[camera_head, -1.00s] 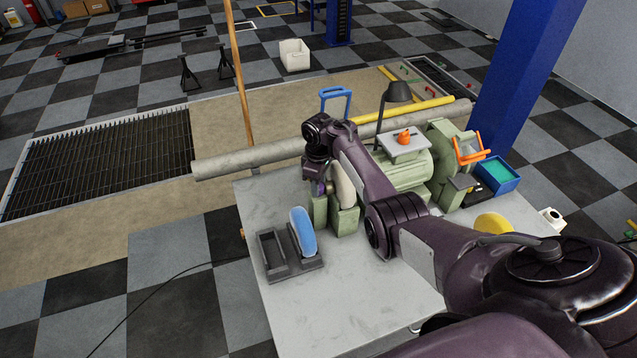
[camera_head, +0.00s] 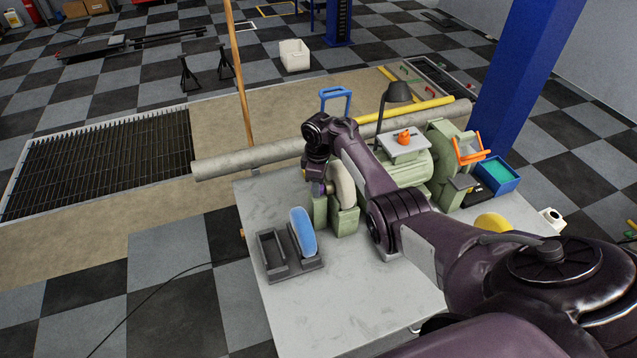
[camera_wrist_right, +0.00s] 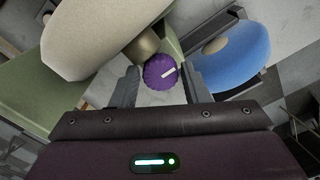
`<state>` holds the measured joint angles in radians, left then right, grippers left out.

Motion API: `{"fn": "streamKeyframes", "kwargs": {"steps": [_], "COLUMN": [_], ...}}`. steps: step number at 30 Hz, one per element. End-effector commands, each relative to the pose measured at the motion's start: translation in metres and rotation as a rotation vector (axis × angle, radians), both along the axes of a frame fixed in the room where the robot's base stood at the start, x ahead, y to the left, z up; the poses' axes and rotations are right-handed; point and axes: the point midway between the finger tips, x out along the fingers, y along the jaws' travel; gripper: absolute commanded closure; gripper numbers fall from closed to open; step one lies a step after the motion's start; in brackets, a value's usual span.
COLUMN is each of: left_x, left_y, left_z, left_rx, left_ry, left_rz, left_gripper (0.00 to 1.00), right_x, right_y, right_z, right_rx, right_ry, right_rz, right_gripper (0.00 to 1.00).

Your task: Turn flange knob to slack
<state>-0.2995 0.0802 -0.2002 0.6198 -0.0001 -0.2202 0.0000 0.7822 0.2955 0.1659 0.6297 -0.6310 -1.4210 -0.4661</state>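The flange knob is a purple ribbed knob (camera_wrist_right: 157,75) with a white pointer line aimed to the right and slightly up in the right wrist view. It sits beside a brass-coloured rounded part (camera_wrist_right: 142,44) near the pale wheel (camera_wrist_right: 95,35). My right gripper (camera_wrist_right: 160,88) is open, with one finger on each side of the knob and a visible gap to each. In the head view the right gripper (camera_head: 317,178) points down beside the pale wheel (camera_head: 342,184), and only a small bit of purple shows there. My left gripper is not in view.
The green grinder (camera_head: 405,172) stands on the grey table (camera_head: 345,290). A blue wheel (camera_head: 302,232) stands in a dark tray (camera_head: 270,256) left of the gripper. A lamp (camera_head: 398,92) and long grey pipe (camera_head: 235,165) are behind. The table's front is clear.

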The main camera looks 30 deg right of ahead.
Motion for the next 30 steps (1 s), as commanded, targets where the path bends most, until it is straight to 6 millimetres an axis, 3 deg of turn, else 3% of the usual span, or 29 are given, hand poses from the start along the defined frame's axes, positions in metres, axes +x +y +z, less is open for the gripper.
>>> {"fn": "streamKeyframes", "kwargs": {"steps": [3,13,24,30], "left_x": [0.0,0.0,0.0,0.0], "left_y": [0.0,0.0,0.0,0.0], "left_z": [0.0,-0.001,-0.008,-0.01], "left_rx": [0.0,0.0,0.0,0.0], "left_ry": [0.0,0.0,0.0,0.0], "left_rz": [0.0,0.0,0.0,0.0], "left_gripper": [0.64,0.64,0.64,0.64], "right_x": [0.0,0.0,0.001,0.001], "right_y": [0.0,0.0,0.001,0.0], "right_z": [0.0,0.003,0.06,0.077], "right_rx": [0.0,0.001,0.001,0.001], "right_ry": [0.0,-0.001,-0.003,-0.001], "right_rz": [-0.001,-0.002,-0.002,-0.002], "right_gripper": [0.44,0.44,0.44,0.44]}}
